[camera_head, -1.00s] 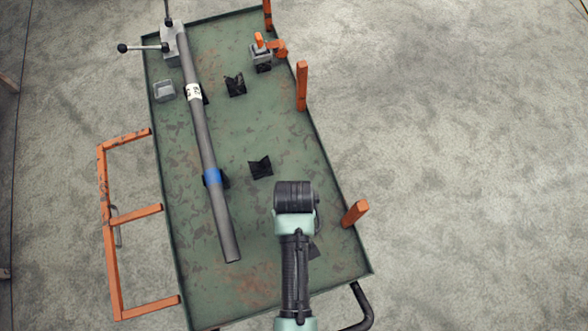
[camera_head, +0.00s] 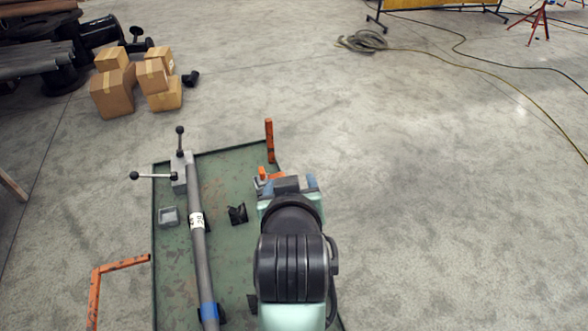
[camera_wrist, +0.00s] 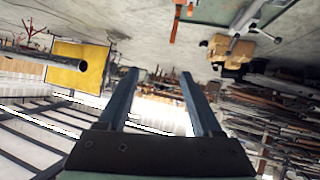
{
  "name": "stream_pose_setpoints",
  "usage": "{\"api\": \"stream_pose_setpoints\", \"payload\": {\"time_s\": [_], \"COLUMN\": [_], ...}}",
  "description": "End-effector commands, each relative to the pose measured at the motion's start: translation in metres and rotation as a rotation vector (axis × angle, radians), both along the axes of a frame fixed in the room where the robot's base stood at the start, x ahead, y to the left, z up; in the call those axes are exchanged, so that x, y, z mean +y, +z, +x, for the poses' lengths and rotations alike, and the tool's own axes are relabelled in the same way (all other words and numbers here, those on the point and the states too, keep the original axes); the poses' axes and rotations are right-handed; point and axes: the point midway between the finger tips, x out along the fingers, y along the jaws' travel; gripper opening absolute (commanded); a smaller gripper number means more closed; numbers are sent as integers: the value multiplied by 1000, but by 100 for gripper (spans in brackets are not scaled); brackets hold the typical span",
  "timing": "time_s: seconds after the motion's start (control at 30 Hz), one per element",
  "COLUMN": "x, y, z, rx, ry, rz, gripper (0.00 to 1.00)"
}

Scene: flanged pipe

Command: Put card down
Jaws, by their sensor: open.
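My gripper (camera_head: 288,184) is open over the far part of the green cart (camera_head: 228,165) in the head view. Its two fingers stand apart in the wrist view (camera_wrist: 158,76), with nothing visible between them. I see no loose card in either view. A grey pipe (camera_head: 203,265) lies lengthwise on the cart, with a white marked label (camera_head: 196,220) around it and a blue band (camera_head: 208,311) nearer me. The label is clear of my gripper, to its left. My arm hides the cart's right side.
A lever clamp (camera_head: 180,170) stands at the pipe's far end. A small grey tray (camera_head: 168,216) and a black V-block (camera_head: 238,214) sit on the cart. Orange posts (camera_head: 269,140) rise at its edges.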

Motion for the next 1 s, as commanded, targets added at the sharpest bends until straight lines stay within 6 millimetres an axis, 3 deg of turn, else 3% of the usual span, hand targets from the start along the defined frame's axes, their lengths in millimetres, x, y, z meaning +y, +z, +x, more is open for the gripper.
{"api": "stream_pose_setpoints", "payload": {"time_s": [0.03,0.13,0.2,0.3,0.4,0.5,0.6,1.0], "x": [-1,-2,-4,-4,-5,-5,-5,-5], "y": [56,158,228,313,374,409,425,428], "z": [13,17,5,-26,-63,-93,-109,-113], "rx": [-161,-459,-665,-929,-1139,-1276,-1345,-1359], "ry": [-11,-25,-28,-23,-11,0,8,9], "rz": [18,57,85,122,152,171,181,183], "gripper": [66,66,66,66,66,66,66,66]}}
